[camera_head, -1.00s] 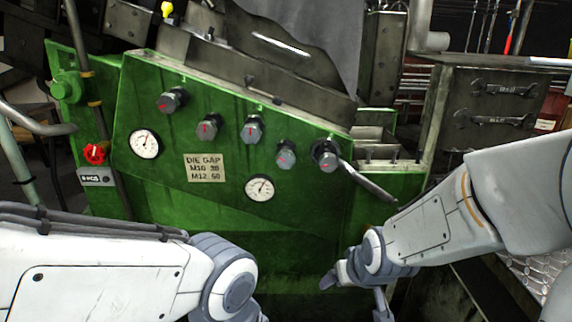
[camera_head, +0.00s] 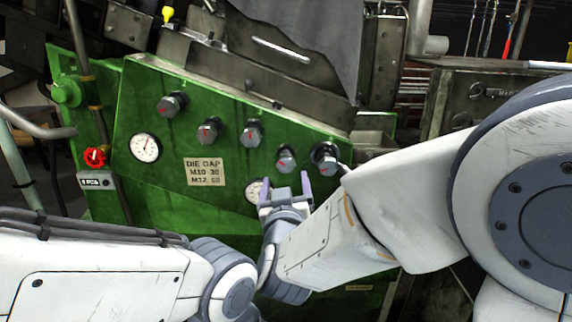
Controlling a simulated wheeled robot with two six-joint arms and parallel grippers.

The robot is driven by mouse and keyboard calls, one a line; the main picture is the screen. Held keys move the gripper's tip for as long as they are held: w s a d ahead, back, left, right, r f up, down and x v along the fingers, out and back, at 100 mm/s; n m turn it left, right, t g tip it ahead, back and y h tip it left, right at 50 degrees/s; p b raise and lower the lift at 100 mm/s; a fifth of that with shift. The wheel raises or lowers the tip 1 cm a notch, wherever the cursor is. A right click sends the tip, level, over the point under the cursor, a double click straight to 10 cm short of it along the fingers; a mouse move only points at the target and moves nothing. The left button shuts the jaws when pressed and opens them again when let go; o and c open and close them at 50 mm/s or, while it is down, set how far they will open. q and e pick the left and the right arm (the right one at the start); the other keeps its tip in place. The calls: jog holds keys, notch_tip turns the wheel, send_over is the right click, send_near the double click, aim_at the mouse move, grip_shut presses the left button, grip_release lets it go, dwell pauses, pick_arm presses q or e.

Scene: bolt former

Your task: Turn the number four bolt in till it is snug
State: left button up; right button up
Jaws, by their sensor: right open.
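A row of grey bolt-like heads with red marks runs across the sloping green panel (camera_head: 150,185). Counting from the left, the fourth head (camera_head: 285,159) sits low at right of centre; I cannot read a number on it. My right gripper (camera_head: 285,183) is open and empty, its two fingers pointing up at the panel just below that head, apart from it in the picture. My left arm comes in at bottom left, but its gripper is out of view.
The fifth head (camera_head: 324,156) at right carries a lever, now partly behind my right arm. Other heads (camera_head: 251,134) sit to the left. A lower gauge (camera_head: 254,191) is partly covered by my gripper. A red knob (camera_head: 95,157) and DIE GAP label (camera_head: 205,171) are at left.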

aim_at(286, 167)
jog(key=w+p, duration=0.1)
jog(key=w, duration=0.7)
jog(key=shift+w, duration=0.35)
grip_shut()
